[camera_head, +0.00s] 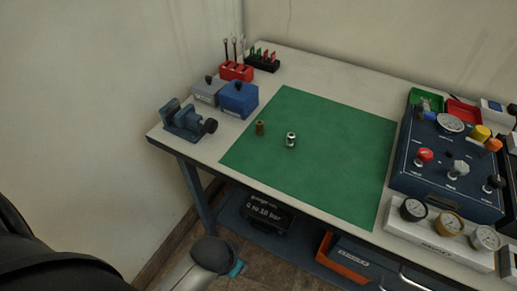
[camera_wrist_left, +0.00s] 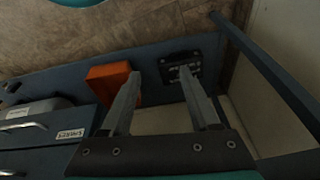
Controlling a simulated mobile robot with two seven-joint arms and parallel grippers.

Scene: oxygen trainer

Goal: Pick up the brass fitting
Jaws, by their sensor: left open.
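In the head view a part of my left arm (camera_head: 205,258) is at the bottom, below the bench edge, well apart from the fitting. My right gripper is not in view.
A blue vise (camera_head: 185,122) and grey and blue boxes (camera_head: 238,99) stand left of the mat. A blue panel with gauges and knobs (camera_head: 445,175) is at the right. A black case (camera_head: 268,217) and an orange box (camera_wrist_left: 113,84) are under the bench. Most of the mat is clear.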

